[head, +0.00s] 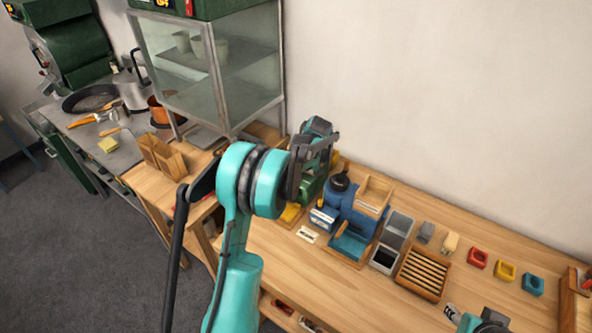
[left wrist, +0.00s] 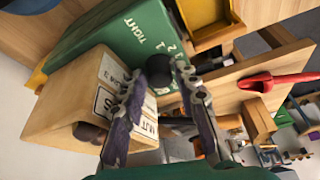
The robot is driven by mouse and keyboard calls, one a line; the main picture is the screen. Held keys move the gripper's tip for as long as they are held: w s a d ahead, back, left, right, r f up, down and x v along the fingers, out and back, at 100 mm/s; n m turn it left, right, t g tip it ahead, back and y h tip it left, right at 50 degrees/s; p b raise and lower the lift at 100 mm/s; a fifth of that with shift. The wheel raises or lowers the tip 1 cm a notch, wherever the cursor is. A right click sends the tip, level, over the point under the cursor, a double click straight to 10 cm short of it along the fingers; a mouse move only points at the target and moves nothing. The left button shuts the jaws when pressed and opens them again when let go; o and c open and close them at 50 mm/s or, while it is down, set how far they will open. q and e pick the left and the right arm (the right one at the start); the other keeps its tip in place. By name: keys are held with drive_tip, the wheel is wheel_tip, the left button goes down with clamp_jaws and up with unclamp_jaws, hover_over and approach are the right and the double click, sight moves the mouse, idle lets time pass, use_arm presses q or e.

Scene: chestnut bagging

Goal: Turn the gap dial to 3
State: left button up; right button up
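The green machine (left wrist: 110,38) carries the word TIGHT and small numbers, including 1 and 2, on its face in the left wrist view. A black round dial (left wrist: 160,77) sits on that face beside the numbers. My left gripper (left wrist: 170,68) has its two fingers on either side of the dial, partly covering it. I cannot tell whether they touch it. The dial's pointer and the number it stands at are not readable. In the head view the green machine (head: 311,187) is mostly hidden behind my left gripper (head: 318,150).
A wooden box with labels (left wrist: 68,105) stands close beside the green machine. A yellow tray (left wrist: 210,20) lies near it, and a red-handled tool (left wrist: 275,80) lies on the wood. The blue machine (head: 352,215) stands right of the green one.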

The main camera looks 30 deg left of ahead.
use_arm(q)
drive_tip(key=shift+o, duration=0.6)
drive_tip(key=shift+d+r, duration=0.15)
drive_tip(key=shift+r, duration=0.4)
drive_tip(key=v, duration=0.7)
drive_tip(key=shift+s, duration=0.2)
drive_tip(key=shift+f, duration=0.1)
